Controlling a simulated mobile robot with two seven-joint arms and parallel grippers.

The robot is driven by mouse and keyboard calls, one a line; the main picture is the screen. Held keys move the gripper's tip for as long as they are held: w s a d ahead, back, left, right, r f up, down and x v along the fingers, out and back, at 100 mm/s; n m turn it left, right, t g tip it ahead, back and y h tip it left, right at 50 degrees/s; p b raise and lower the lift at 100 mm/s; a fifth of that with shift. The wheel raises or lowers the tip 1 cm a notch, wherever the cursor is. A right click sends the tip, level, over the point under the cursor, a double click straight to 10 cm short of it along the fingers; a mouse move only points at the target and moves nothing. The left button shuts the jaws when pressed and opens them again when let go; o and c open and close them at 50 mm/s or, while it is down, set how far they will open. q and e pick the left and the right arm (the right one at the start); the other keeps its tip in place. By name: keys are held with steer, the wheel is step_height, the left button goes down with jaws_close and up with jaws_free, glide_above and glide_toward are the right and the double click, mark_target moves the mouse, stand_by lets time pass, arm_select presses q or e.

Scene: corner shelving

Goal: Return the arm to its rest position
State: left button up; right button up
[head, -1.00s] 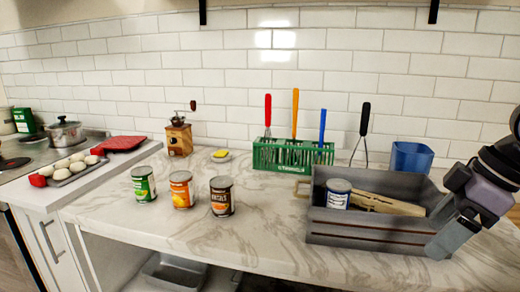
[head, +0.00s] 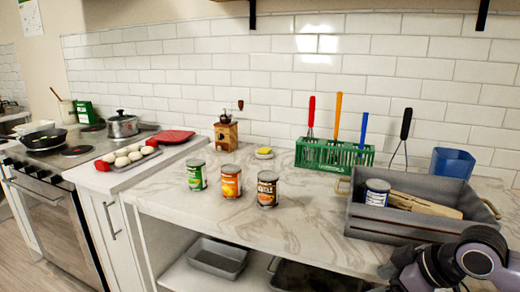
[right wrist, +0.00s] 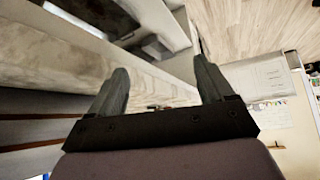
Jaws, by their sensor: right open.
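My right arm shows at the bottom right of the head view, in front of the counter's front edge and below the grey crate (head: 385,222). Its fingertips are not clear there. In the right wrist view the right gripper (right wrist: 165,88) has its two dark fingers spread apart with nothing between them. Beyond the fingers the wrist view shows the side of the counter and the wooden floor. My left gripper is not in either view.
The grey crate holds a blue-labelled can (head: 377,193) and a wooden item (head: 424,205). Several cans, one green (head: 197,176), stand on the marble counter (head: 300,222). A green rack (head: 334,155) holds utensils. A blue cup (head: 452,163) stands behind the crate. A grey tray (head: 217,258) sits on the lower shelf.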

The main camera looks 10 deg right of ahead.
steer(key=a+f+m+t, duration=0.1)
steer(key=a+f+t, duration=0.1)
steer(key=a+f, duration=0.45)
steer(key=s+a+f+m+t+h+p, duration=0.1)
steer(key=s+f+m, duration=0.3)
steer(key=s+f, duration=1)
steer(key=shift+s+f+m+t+h+p, duration=0.35)
steer(key=shift+s+t+h+p, duration=0.45)
steer(key=shift+s, duration=0.45)
